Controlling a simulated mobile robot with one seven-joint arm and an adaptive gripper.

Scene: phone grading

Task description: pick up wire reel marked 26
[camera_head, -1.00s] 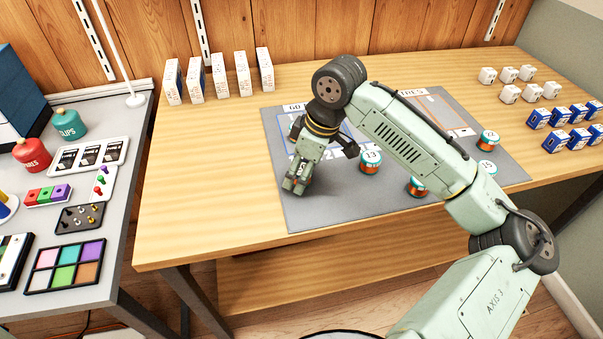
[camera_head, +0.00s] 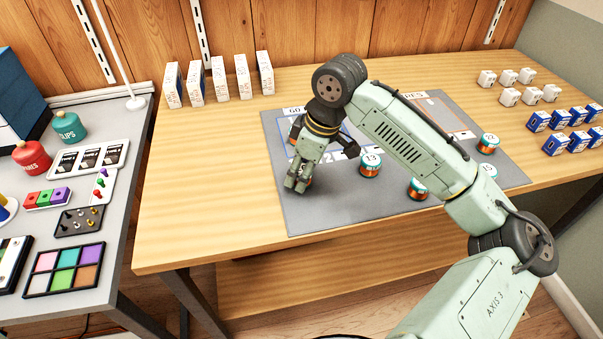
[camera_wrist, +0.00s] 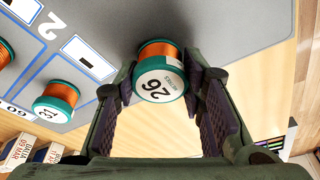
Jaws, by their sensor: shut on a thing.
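The wire reel marked 26 (camera_wrist: 160,82) has orange wire between teal flanges and a white top label. In the wrist view it sits between the two fingers of my gripper (camera_wrist: 168,100), which is shut on it. In the head view my gripper (camera_head: 298,182) points down over the left part of the grey mat (camera_head: 335,215). There the reel is mostly hidden by the fingers. I cannot tell whether it touches the mat.
A reel marked 31 (camera_wrist: 55,102) stands nearby. On the mat to the right are reels marked 13 (camera_head: 370,164) and 22 (camera_head: 488,143), and another reel (camera_head: 418,188). White boxes (camera_head: 220,78) stand at the back left. The table's front left is clear.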

